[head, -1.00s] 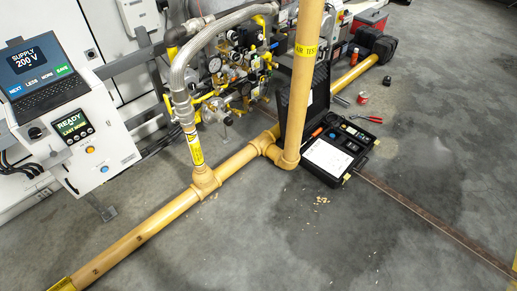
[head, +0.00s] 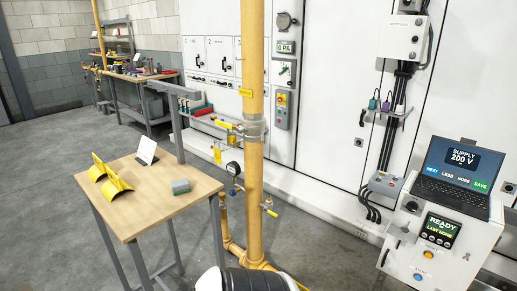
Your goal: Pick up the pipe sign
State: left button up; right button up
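Two yellow pieces with curved, saddle-like bases and raised plates stand on the left part of a wooden-topped table (head: 150,200). They look like pipe signs: one is at the back (head: 98,170) and one in front of it (head: 117,187). Any lettering on them is too small to read. I cannot tell which of the two the task means. Neither of my grippers shows in the head view.
A tilted white card (head: 147,151) and a green-grey block (head: 181,186) share the table. A vertical yellow pipe (head: 253,140) with valves and a gauge (head: 233,168) rises right of it. A console with a laptop (head: 456,180) stands at the right. Floor left of the table is clear.

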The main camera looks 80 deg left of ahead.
aim_at(96, 170)
jog(key=u, duration=3.8)
jog(key=i+j, duration=0.5)
jog(key=z, duration=0.05)
